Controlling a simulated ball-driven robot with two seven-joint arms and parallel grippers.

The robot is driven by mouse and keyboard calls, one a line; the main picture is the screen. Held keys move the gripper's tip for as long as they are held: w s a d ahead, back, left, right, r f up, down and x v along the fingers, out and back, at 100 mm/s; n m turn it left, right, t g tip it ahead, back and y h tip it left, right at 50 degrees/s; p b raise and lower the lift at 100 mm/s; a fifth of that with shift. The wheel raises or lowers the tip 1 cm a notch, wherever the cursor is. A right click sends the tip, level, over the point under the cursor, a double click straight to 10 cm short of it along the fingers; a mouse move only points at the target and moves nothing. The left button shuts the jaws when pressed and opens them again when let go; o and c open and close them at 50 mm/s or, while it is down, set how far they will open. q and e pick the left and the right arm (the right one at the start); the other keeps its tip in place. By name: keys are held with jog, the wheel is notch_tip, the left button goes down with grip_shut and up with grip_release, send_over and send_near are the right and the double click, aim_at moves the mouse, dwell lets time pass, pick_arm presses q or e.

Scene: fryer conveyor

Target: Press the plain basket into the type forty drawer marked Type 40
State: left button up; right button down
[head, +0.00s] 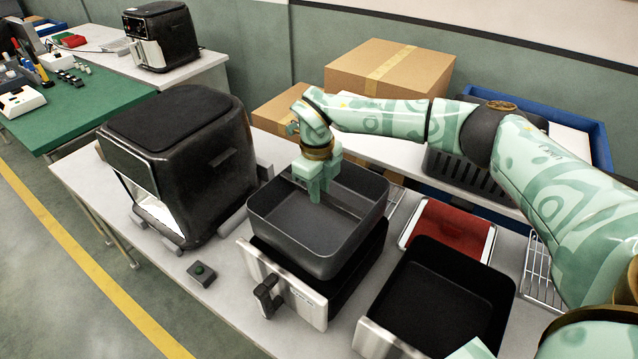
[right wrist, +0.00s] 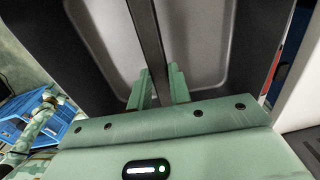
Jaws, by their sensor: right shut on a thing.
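The plain basket (head: 290,247) is a dark grey square tub in the middle of the head view. It stands out above a black drawer with a pale front (head: 290,292) and a dark handle; its lower part is hidden, so I cannot tell how deep it sits. No Type 40 mark is readable. My right gripper (head: 316,196) reaches down inside the basket and is shut on its thin middle bar (right wrist: 148,40), which runs between the fingers (right wrist: 158,90) in the right wrist view. My left gripper is not in view.
A second black drawer (head: 440,300) lies open at the right, by a red-topped tray (head: 448,240). Cardboard boxes (head: 390,70) stand behind.

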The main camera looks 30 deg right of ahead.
aim_at(320, 232)
jog(key=shift+f+b, duration=0.7)
jog(key=shift+f, duration=1.1)
jog(key=shift+p, duration=0.8)
jog(key=shift+w+d+f+b, duration=0.1)
jog(key=shift+f+b, duration=1.55)
jog(key=shift+f, duration=1.45)
jog(key=shift+d+f+b, duration=0.1)
jog(key=shift+f+b, duration=1.55)
jog(key=shift+f, duration=1.4)
